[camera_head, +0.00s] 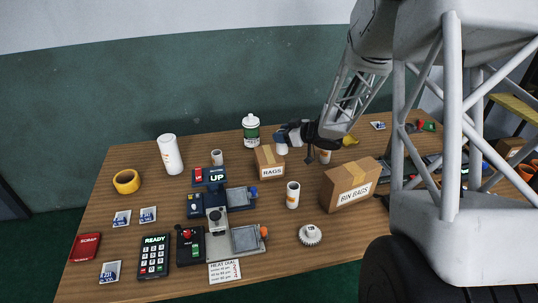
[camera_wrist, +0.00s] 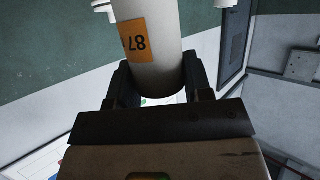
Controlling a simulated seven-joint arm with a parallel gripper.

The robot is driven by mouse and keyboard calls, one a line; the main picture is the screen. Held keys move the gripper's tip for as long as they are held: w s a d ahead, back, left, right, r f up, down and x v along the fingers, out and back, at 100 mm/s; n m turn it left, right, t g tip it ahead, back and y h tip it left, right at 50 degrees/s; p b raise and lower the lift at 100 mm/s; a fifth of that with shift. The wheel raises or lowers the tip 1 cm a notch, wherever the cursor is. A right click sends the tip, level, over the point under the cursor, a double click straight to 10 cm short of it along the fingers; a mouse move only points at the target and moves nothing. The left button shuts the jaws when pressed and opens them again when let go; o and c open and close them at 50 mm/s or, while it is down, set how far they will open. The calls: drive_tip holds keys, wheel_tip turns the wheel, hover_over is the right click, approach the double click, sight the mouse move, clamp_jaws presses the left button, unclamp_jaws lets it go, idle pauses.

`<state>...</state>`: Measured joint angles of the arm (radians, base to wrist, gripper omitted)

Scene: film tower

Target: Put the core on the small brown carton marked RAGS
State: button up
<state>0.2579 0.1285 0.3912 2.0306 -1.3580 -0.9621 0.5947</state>
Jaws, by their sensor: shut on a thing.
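My gripper (camera_head: 281,137) is shut on a white cylinder, which I take to be the core. In the wrist view the core (camera_wrist: 154,62) stands between the two fingers (camera_wrist: 158,85) and bears an orange label reading 87, upside down. In the head view a small white part of the core (camera_head: 282,149) shows below the gripper, the rest being hidden by it. It is at the top right edge of the small brown carton marked RAGS (camera_head: 271,170). I cannot tell whether the core touches the carton or hangs apart from it.
A larger BIN BAGS carton (camera_head: 350,194) stands to the right. A green and white bottle (camera_head: 251,132) is behind the RAGS carton. A grey device (camera_head: 215,222) lies in front left.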

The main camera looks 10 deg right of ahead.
drive_tip(key=s+a+n+g+y, duration=0.2)
drive_tip(key=s+a, duration=0.2)
drive_tip(key=s, duration=0.6)
drive_tip(key=shift+s+r+n+g, duration=0.3)
drive_tip(key=shift+s+g, duration=0.05)
drive_tip(key=shift+g, duration=0.05)
drive_tip(key=w+f, duration=0.1)
drive_tip(key=w, duration=1.5)
drive_tip(key=shift+d+f, duration=0.15)
drive_tip(key=shift+f, duration=0.05)
drive_tip(key=shift+f, duration=1.8)
drive_tip(key=shift+f, duration=0.1)
drive_tip(key=o, duration=0.9)
